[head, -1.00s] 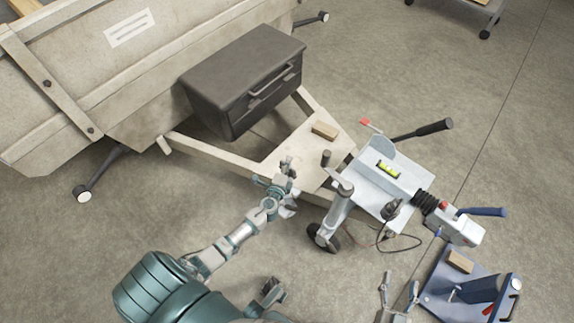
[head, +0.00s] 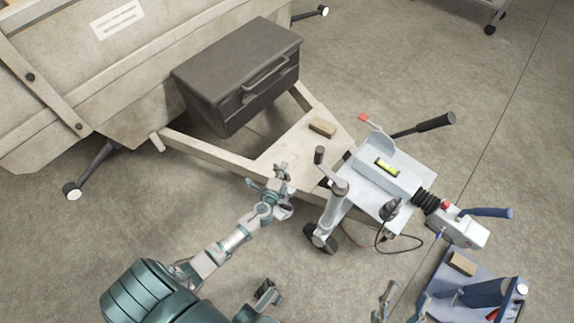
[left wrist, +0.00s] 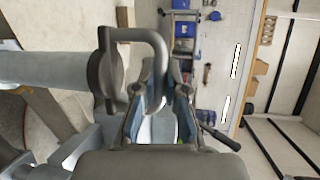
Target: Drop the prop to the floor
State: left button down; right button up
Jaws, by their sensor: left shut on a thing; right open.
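The prop looks to be the grey post (head: 333,210) with a small dark wheel (head: 320,238) at its foot, beside the trailer's pale frame. Its dark crank (head: 319,157) stands at the top. My left gripper (head: 284,180) is just left of the post, over the frame's edge. In the left wrist view a grey bent handle (left wrist: 153,42) comes down between the fingers of my left gripper (left wrist: 160,98), which is shut on it. The exact contact is hidden in the head view. My right gripper (head: 403,294) is open and empty near the bottom edge.
A light plate (head: 370,190) with a yellow-green level (head: 387,168) and a coupling (head: 465,230) lies right of the post. A dark box (head: 235,80) and a wooden block (head: 322,127) sit on the frame. A blue stand (head: 480,290) is at lower right.

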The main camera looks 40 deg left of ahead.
pick_arm(q)
jog(key=shift+a+f, duration=0.3)
jog(key=shift+a, duration=0.2)
jog(key=shift+r, duration=0.15)
pick_arm(e)
jog(key=shift+s+d+r+t, duration=0.15)
jog(key=shift+s+r+t, duration=0.7)
jog(key=shift+s+t, duration=0.05)
pick_arm(q)
jog(key=c, duration=1.2)
grip_release()
jog(key=shift+a+f, duration=0.1)
jog(key=shift+f, duration=0.1)
pick_arm(e)
jog(key=shift+w+a, duration=0.15)
jog(key=shift+a, duration=0.25)
pick_arm(q)
jog(key=shift+s, duration=0.15)
jog(key=v, duration=1.1)
jog(key=shift+s+d, duration=0.2)
jog(key=shift+s, duration=0.05)
pick_arm(e)
jog(key=shift+d, duration=0.2)
pick_arm(q)
jog(key=shift+f, duration=0.1)
